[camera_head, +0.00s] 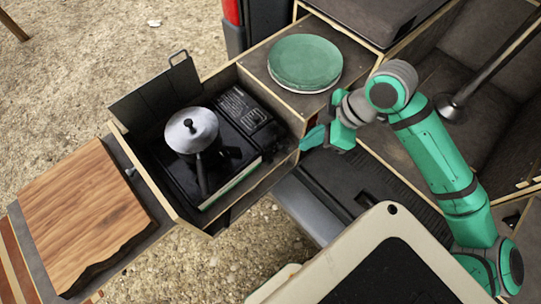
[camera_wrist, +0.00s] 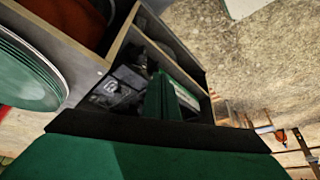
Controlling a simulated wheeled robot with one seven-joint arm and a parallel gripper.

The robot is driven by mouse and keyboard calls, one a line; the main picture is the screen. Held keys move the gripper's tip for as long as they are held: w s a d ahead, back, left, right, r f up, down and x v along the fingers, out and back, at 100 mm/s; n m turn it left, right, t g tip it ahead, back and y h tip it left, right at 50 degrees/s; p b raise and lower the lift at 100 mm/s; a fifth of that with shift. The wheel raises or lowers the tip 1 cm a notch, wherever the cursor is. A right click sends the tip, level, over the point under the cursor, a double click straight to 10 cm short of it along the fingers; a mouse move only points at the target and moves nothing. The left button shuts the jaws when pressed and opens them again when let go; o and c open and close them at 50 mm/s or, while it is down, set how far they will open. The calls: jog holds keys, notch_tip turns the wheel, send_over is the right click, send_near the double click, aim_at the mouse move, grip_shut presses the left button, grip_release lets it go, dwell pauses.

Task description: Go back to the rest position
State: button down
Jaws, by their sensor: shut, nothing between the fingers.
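My gripper (camera_head: 313,138) is shut and empty. In the head view it is at the near right side of the open drawer box, close to its wall; I cannot tell whether it touches. My green arm reaches in from the right and is bent at the elbow.
The drawer (camera_head: 277,175) holds a black stove (camera_head: 232,155) with a lidded steel pot (camera_head: 192,131). Green plates (camera_head: 305,62) are stacked on the counter behind my gripper. A wooden board (camera_head: 82,215) lies at left. A pale-rimmed panel (camera_head: 375,228) is in the foreground.

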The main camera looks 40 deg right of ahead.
jog(key=shift+f, duration=0.1)
dwell(0.4)
jog(key=s+d+f+m+t+h, duration=0.1)
jog(key=s+f+m+h, duration=0.1)
jog(key=f, duration=0.5)
jog(key=s+d+f+m+t+h, duration=0.1)
jog(key=s+d+f+m, duration=0.1)
jog(key=f, duration=0.5)
jog(key=s+a+f+m+t+h, duration=0.1)
jog(key=s+a+f+m+t, duration=0.1)
jog(key=s+a+f, duration=0.4)
jog(key=a+r+m+t, duration=0.1)
jog(key=a+r+t, duration=0.2)
jog(key=a, duration=1)
jog(key=a+r+m+t, duration=0.1)
jog(key=a+r+t, duration=0.3)
jog(key=a, duration=0.9)
jog(key=shift+w+a+r+m+t, duration=0.15)
jog(key=shift+a+r+m+t, duration=0.15)
